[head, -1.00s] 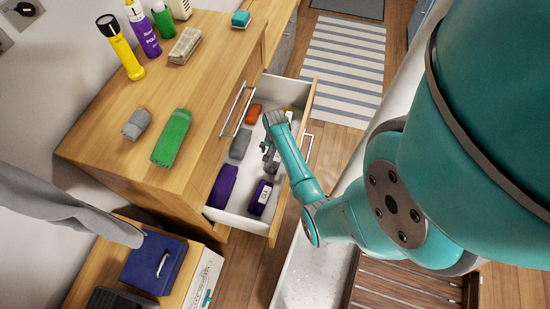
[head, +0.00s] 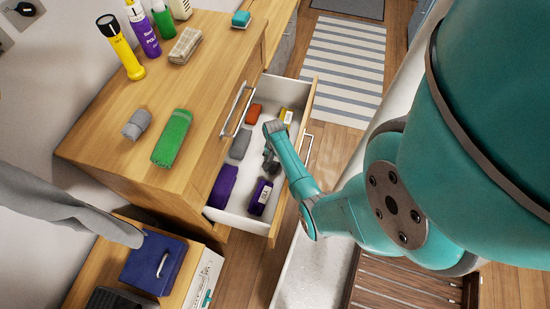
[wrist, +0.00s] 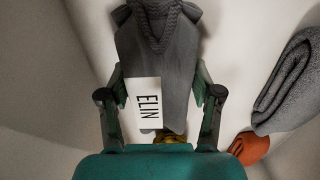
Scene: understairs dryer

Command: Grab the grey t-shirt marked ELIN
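The grey t-shirt (wrist: 178,60) lies rolled in the open drawer, with a white label (wrist: 145,103) reading ELIN in the wrist view. My gripper (wrist: 163,85) is open, with one finger on each side of the shirt near the label. I cannot tell whether the fingers touch the cloth. In the head view my gripper (head: 269,157) reaches down into the drawer (head: 240,208), and my wrist and fingers largely hide the shirt.
Beside the shirt lie a lighter grey roll (head: 240,144), an orange roll (head: 254,113), a yellow-labelled item (head: 286,117), a purple roll (head: 223,186) and a purple item with a label (head: 261,197). The drawer walls and handle (head: 308,150) are close around my gripper.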

